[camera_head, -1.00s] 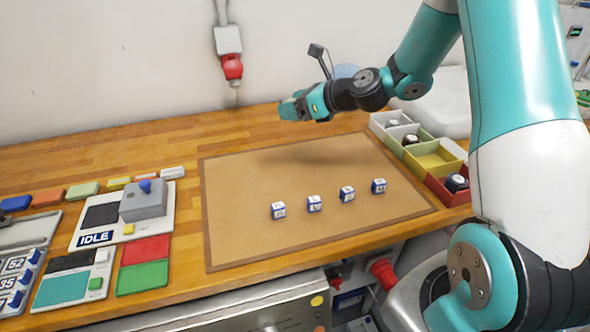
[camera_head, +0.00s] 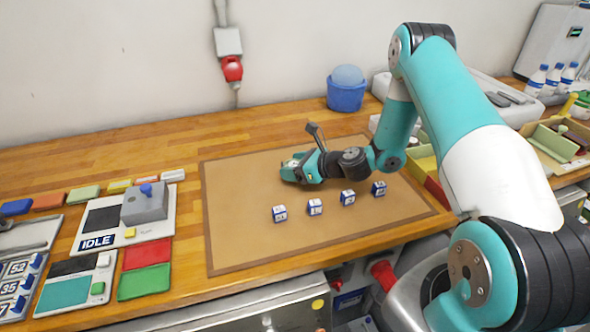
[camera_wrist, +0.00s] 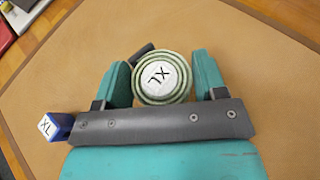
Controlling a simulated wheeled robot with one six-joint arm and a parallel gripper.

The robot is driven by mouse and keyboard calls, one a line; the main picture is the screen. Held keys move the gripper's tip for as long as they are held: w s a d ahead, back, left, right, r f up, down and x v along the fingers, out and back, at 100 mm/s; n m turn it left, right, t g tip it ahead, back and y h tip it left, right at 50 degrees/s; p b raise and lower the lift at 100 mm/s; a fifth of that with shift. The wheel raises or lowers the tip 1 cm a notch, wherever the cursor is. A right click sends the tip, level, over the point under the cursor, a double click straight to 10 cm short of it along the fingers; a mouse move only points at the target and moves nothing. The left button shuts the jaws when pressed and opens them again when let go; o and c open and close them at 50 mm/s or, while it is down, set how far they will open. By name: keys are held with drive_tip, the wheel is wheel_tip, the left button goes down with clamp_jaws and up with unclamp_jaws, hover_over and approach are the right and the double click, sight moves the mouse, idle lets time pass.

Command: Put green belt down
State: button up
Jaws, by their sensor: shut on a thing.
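My gripper (camera_head: 291,168) is low over the brown mat (camera_head: 240,215), behind a row of small labelled blocks. In the wrist view my gripper (camera_wrist: 163,80) is shut on the rolled green belt (camera_wrist: 161,93). In the head view the belt is hard to make out at the fingers.
Several blue-and-white size blocks (camera_head: 279,214) stand on the mat, one marked XL (camera_wrist: 57,126) left of the gripper in the wrist view. A grey box with a blue knob (camera_head: 145,203) stands left. A blue bucket (camera_head: 346,95) stands behind. The mat's left part is clear.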

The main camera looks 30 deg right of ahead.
drive_tip(key=shift+f, duration=0.85)
drive_tip(key=shift+f, duration=0.2)
drive_tip(key=o, duration=1)
drive_tip(key=shift+r, duration=0.15)
